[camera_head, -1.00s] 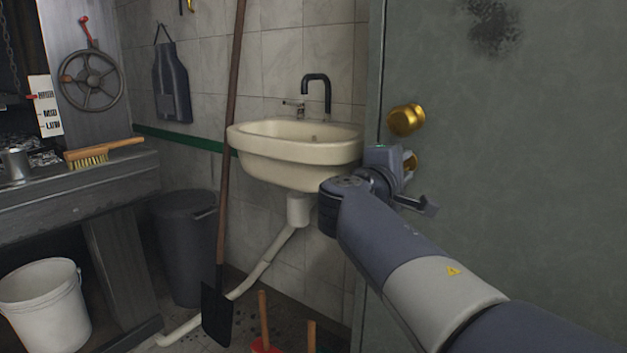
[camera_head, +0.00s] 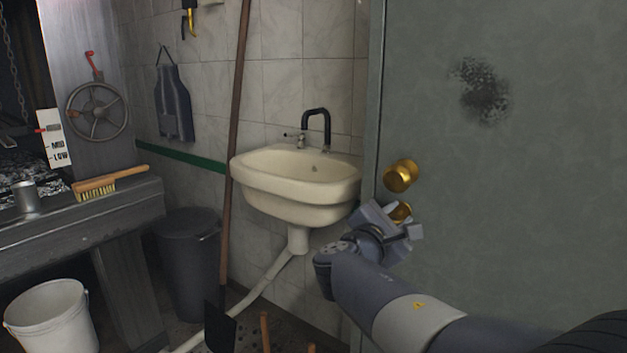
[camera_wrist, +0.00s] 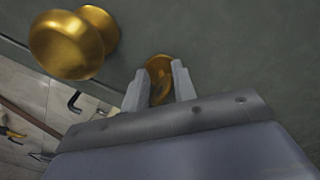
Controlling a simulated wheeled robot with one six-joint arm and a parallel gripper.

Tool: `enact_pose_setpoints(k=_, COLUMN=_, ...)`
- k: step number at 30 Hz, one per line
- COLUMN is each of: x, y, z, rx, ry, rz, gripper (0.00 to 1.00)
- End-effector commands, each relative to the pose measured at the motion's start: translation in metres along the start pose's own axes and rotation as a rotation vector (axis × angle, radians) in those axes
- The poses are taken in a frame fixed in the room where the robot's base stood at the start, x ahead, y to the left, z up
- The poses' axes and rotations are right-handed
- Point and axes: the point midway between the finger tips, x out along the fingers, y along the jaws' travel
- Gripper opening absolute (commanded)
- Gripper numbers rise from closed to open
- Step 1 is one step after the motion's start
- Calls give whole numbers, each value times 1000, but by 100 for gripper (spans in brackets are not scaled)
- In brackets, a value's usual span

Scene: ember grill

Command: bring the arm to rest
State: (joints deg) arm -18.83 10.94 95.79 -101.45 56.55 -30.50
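My gripper (camera_head: 402,222) is at the grey-green door (camera_head: 540,200), just below the round brass knob (camera_head: 401,175), in the head view. A second, lower brass piece (camera_head: 400,211) is partly hidden behind it. In the wrist view, my two fingers (camera_wrist: 159,74) stand apart with a gap between them. The lower brass piece (camera_wrist: 158,88) shows in that gap, its sides partly covered by the fingers. I cannot tell whether they touch it. The upper knob (camera_wrist: 72,45) is clear to their left. My arm reaches in from the lower right.
A cream sink (camera_head: 293,190) with a black tap is on the tiled wall left of the door. A long-handled shovel (camera_head: 233,130) leans there. A dark bin (camera_head: 187,265), a white bucket (camera_head: 50,320) and a bench with a brush (camera_head: 108,184) are further left.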

Motion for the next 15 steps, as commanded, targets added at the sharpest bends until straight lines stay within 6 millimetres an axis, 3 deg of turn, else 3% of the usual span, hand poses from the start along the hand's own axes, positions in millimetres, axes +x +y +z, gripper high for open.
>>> enact_pose_setpoints(k=15, x=0, y=3, z=1, rx=-305, ry=1, rz=1, gripper=26)
